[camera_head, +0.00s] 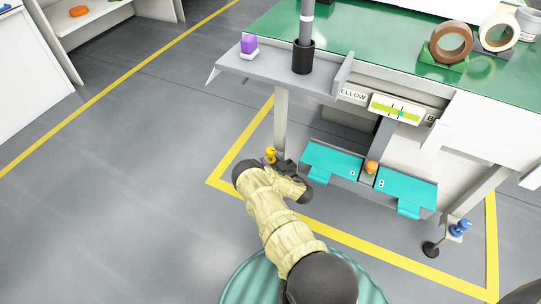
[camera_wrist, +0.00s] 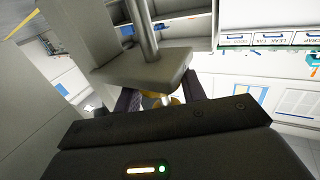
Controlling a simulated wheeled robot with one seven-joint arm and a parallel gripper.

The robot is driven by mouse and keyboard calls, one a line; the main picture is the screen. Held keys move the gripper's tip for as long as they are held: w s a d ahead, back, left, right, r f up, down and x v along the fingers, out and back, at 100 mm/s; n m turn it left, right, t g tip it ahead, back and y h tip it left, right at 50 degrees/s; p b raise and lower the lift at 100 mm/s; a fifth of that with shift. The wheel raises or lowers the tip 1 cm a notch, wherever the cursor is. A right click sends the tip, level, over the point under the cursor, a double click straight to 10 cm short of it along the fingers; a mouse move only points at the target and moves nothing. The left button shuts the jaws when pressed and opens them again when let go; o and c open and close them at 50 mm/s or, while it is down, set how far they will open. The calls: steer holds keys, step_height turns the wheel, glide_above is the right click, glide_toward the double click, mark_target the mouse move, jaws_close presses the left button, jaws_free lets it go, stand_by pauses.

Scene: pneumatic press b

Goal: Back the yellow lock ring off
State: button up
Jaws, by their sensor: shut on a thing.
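The yellow lock ring (camera_head: 270,154) shows small and partly hidden at the lower end of the press table's left leg (camera_head: 281,118). My gripper (camera_head: 277,163) is at it, reaching in low from the front. In the wrist view the two dark fingers stand either side of a yellow part of the ring (camera_wrist: 174,100), under a grey bracket plate (camera_wrist: 140,71) with an upright rod above it. My gripper (camera_wrist: 158,100) is shut on the ring. The plate and my gripper body hide most of the ring and its thread.
A blue ring (camera_head: 461,227) sits at the right leg, beside a black foot (camera_head: 431,249). Teal pedals (camera_head: 333,160) with an orange knob (camera_head: 371,167) lie right of my gripper. Open floor (camera_head: 130,170) lies to the left.

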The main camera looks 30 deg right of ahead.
steer(key=shift+n+g+y, duration=0.3)
steer(key=shift+n+y, duration=0.4)
steer(key=shift+y, duration=0.3)
steer(key=shift+a+f+y+p, duration=0.1)
steer(key=shift+y+p, duration=0.2)
steer(key=o, duration=1)
steer(key=shift+c, duration=0.2)
